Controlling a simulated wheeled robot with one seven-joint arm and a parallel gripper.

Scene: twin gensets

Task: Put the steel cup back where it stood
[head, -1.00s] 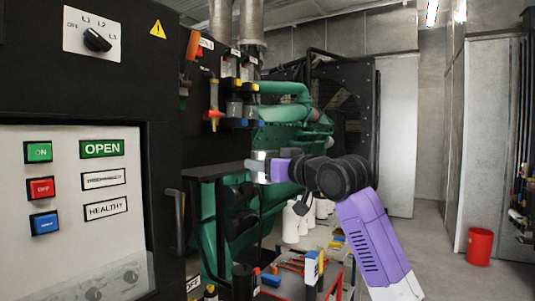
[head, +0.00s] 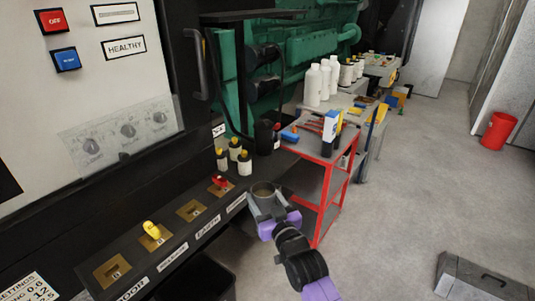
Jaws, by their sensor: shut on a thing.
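The steel cup (head: 263,188) is a small grey cylinder with its open top up, at the right end of the dark ledge (head: 140,247) in the head view. My gripper (head: 267,207) is shut on the cup from the front right, with its fingers at the cup's sides. The cup looks upright. I cannot tell whether its base touches the ledge or hangs just above it. My gripper hides part of its lower side.
The ledge has several square brass plates, a yellow knob (head: 152,230) and a red knob (head: 220,182). Small white bottles with yellow caps (head: 244,163) and a black canister (head: 266,137) stand behind the cup. A red cart (head: 322,178) is to the right.

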